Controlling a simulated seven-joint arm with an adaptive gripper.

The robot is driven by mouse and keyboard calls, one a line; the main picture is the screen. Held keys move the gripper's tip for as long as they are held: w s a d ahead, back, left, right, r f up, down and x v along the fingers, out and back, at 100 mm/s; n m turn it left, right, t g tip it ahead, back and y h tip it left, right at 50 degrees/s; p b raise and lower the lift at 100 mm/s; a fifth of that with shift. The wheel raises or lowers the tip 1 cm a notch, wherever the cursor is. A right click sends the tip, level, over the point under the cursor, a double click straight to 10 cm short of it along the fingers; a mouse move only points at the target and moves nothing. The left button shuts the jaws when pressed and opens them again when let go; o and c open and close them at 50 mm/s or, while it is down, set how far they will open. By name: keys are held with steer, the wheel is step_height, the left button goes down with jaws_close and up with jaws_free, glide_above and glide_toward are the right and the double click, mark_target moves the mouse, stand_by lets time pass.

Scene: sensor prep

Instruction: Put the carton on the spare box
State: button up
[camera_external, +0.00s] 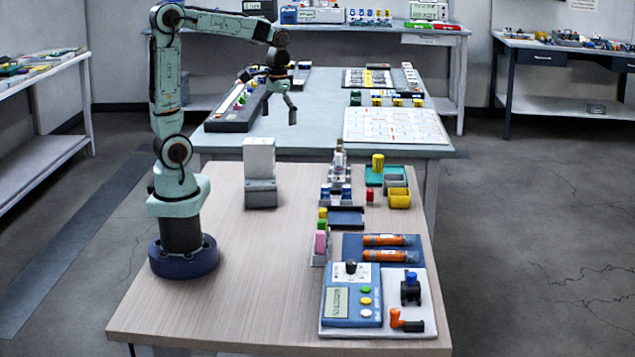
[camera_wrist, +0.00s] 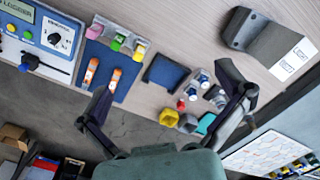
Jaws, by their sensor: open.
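The white carton (camera_external: 259,157) stands upright on top of a grey box (camera_external: 261,193), seemingly the spare box, on the near wooden table. In the wrist view the labelled white carton (camera_wrist: 291,58) and the dark grey box (camera_wrist: 246,30) show at the upper right, seemingly touching. My gripper (camera_external: 279,112) is raised, beyond and to the right of the carton in the external view.
A blue meter (camera_external: 351,300), orange tubes (camera_external: 389,248) and small coloured parts fill the near table's right side. A yellow bin (camera_external: 399,199) stands near its far right. The table's middle front is clear. A second table (camera_external: 300,146) holds a white board (camera_external: 395,126).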

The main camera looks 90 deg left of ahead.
steer(key=s+d+f+m, duration=0.4)
steer(key=s+d+m, duration=0.3)
steer(key=d, duration=0.6)
steer(key=shift+s+d+f+m+y, duration=0.2)
steer(key=shift+s+m+y, duration=0.2)
steer(key=shift+s, duration=0.75)
